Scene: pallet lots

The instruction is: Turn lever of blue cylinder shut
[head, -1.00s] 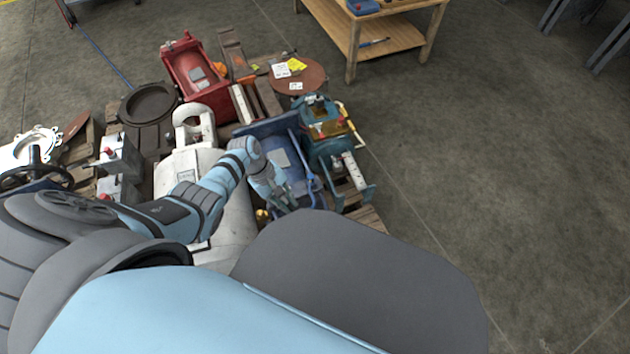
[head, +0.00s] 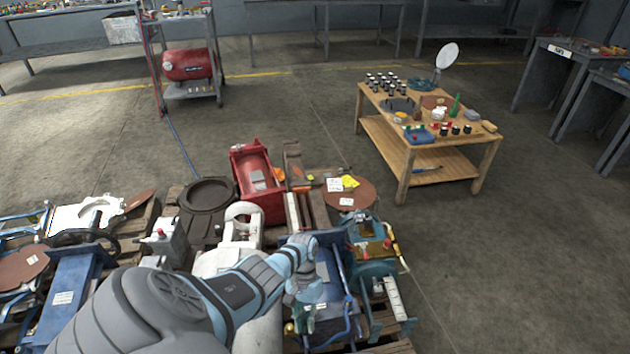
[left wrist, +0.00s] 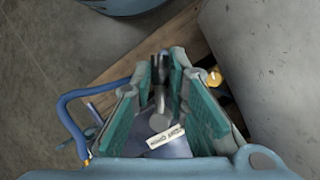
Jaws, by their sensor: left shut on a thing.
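The blue cylinder (head: 333,272) lies among other parts on the pallet, right of the pale grey cylinder (head: 240,262). My left gripper (head: 303,318) is over its near left end, and the arm hides part of it. In the left wrist view the teal-padded fingers (left wrist: 166,66) converge and are shut on a narrow dark grey part, apparently the lever (left wrist: 158,84). Below it, between the fingers, are a round grey knob, a white tag (left wrist: 166,137) and a blue surface (left wrist: 174,150). The lever's angle is hard to tell. My right gripper is out of view.
A blue bent bar (left wrist: 68,112) and a yellow-orange fitting (left wrist: 214,77) flank the fingers. A teal machine (head: 378,262) stands close on the right, a red housing (head: 256,180) behind. A wooden table (head: 430,145) stands farther back; floor is clear to the right.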

